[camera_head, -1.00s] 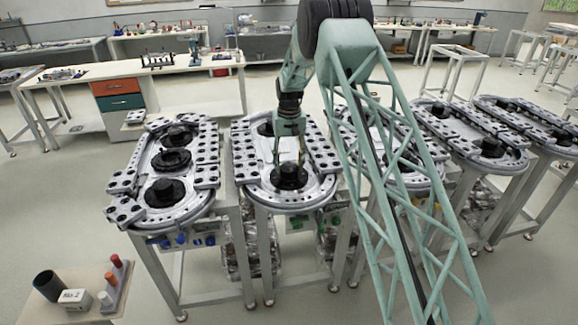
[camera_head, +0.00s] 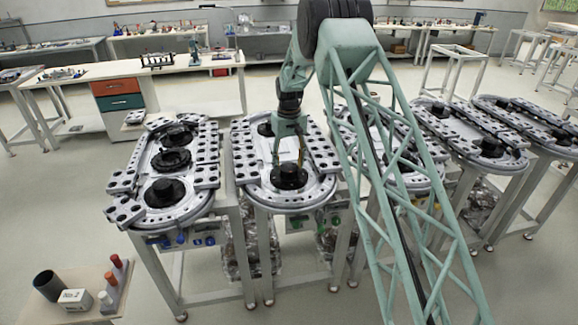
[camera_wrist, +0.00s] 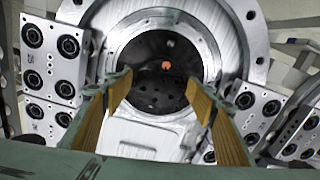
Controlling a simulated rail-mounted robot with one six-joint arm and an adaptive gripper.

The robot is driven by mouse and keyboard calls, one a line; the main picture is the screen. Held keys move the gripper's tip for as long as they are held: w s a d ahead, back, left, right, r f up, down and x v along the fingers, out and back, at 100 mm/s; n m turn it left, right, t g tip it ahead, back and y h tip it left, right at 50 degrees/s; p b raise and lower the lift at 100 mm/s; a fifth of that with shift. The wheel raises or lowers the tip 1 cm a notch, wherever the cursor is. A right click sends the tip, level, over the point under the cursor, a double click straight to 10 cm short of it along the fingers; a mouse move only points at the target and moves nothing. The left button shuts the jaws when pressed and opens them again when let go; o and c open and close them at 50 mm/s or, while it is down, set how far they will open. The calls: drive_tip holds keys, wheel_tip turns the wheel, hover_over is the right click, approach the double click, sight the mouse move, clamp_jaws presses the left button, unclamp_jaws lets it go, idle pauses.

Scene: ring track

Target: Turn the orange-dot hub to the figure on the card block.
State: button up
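The orange-dot hub (camera_head: 289,177) is a black round hub at the near end of the second ring track from the left. In the wrist view the hub (camera_wrist: 150,82) is dark, with several small holes and an orange dot near its upper right. My gripper (camera_head: 288,160) is above the hub, pointing down. In the wrist view my gripper (camera_wrist: 160,86) is open, its yellow-padded fingers apart with nothing held between them. The white card block (camera_head: 75,299) stands on the small table at lower left; its small print appears to end in 2.
Other ring tracks with black hubs stand on both sides, one close on the left (camera_head: 165,190). Grey blocks with black round inserts (camera_wrist: 52,62) flank the hub. A black cup (camera_head: 47,286) and several coloured pegs (camera_head: 112,283) share the card's table.

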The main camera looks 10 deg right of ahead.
sight(289, 167)
drive_tip(key=shift+o, duration=0.9)
drive_tip(key=shift+r, duration=0.15)
wheel_tip(289, 167, up, 12)
idle(0.6)
